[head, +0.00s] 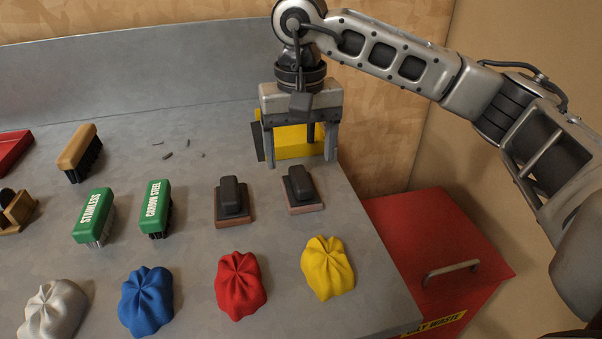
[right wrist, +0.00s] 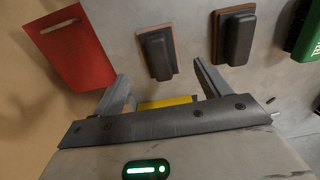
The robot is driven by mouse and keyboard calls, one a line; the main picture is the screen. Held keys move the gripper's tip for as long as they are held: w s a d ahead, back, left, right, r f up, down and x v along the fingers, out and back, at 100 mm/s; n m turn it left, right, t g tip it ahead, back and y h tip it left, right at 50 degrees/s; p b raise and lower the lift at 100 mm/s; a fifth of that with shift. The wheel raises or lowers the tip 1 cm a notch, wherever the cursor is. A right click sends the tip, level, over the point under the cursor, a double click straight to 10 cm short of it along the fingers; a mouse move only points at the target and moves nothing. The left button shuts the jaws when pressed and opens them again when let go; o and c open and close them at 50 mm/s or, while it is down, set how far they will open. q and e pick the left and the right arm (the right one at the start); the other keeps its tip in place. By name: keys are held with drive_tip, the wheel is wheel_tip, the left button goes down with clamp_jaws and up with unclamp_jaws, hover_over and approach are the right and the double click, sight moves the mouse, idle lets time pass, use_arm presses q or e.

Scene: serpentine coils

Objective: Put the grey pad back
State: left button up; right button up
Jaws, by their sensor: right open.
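My right gripper (head: 300,161) is open over the back right of the grey bench, fingers pointing down. A yellow block-like thing (head: 297,150) shows between and behind its fingers; the yellow also shows between the fingers in the right wrist view (right wrist: 165,102). A dark grey flat piece (head: 257,142) shows at the yellow thing's left side, partly behind the gripper. I cannot tell whether it is the grey pad, or whether the fingers touch anything. My left gripper is not in view.
Two dark-handled blocks (head: 235,203) (head: 303,190) lie just in front of the gripper. Green brushes (head: 94,216) (head: 156,208) and several crumpled cloths (head: 241,283) lie further left and forward. A red oily-waste bin (head: 440,235) stands right of the bench. Small dark bits (head: 180,150) lie on the bench.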

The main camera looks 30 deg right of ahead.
sight(301, 178)
wheel_tip(301, 178, up, 5)
drive_tip(key=shift+r, duration=0.1)
idle(0.6)
